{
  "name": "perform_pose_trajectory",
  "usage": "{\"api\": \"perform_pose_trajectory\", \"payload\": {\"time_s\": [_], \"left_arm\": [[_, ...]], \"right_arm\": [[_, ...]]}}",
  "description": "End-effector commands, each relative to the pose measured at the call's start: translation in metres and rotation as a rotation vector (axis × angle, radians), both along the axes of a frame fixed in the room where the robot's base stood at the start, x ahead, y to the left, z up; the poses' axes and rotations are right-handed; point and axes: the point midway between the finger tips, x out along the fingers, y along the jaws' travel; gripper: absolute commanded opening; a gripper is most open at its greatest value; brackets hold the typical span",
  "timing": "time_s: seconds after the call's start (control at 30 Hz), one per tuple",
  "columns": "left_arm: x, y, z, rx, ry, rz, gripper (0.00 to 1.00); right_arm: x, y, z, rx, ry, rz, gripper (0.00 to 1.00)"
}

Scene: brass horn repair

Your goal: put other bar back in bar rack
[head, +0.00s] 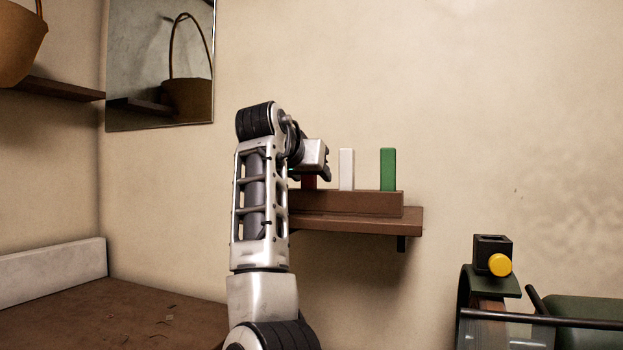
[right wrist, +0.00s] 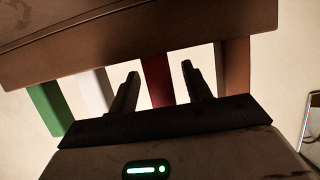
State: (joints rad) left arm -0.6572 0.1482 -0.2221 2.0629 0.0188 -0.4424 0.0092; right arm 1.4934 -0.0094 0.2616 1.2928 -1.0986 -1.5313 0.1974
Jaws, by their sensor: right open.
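The brown bar rack (head: 345,203) sits on a wall shelf. A white bar (head: 347,170) and a green bar (head: 388,169) stand upright in it. A red bar (head: 309,183) shows partly below my right gripper (head: 325,168), which is at the rack. In the right wrist view, my right gripper (right wrist: 160,70) is open, with the red bar (right wrist: 156,82) between its fingers and gaps on both sides. The rack (right wrist: 150,30) crosses the top there, with the green bar (right wrist: 46,108), the white bar (right wrist: 97,91) and an orange-brown bar (right wrist: 235,68). My left gripper is out of view.
The shelf (head: 413,222) sticks out under the rack. A brown worktop (head: 110,315) lies lower left, and a mirror (head: 150,50) hangs on the wall. At lower right are a black block with a yellow knob (head: 500,265) and a green padded seat (head: 590,310).

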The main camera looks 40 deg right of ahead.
Motion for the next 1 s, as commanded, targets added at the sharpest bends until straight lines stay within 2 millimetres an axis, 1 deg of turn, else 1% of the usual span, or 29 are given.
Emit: {"api": "perform_pose_trajectory", "payload": {"time_s": [0.03,0.3,0.5,0.6,0.7,1.0], "left_arm": [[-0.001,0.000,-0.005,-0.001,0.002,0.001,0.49],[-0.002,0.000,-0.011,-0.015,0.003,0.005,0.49],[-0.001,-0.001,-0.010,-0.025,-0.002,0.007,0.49],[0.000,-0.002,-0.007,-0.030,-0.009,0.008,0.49],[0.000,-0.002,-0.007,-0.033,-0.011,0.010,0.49],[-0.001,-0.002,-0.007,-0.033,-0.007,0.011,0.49]], "right_arm": [[-0.005,0.012,0.002,-0.001,-0.005,0.004,0.49],[-0.034,0.068,0.027,-0.002,-0.005,0.005,0.49],[-0.052,0.100,0.042,0.000,-0.004,0.003,0.49],[-0.057,0.111,0.046,-0.001,-0.002,0.003,0.49],[-0.060,0.116,0.049,-0.001,-0.001,0.002,0.49],[-0.062,0.119,0.050,-0.001,-0.001,0.002,0.49]]}}
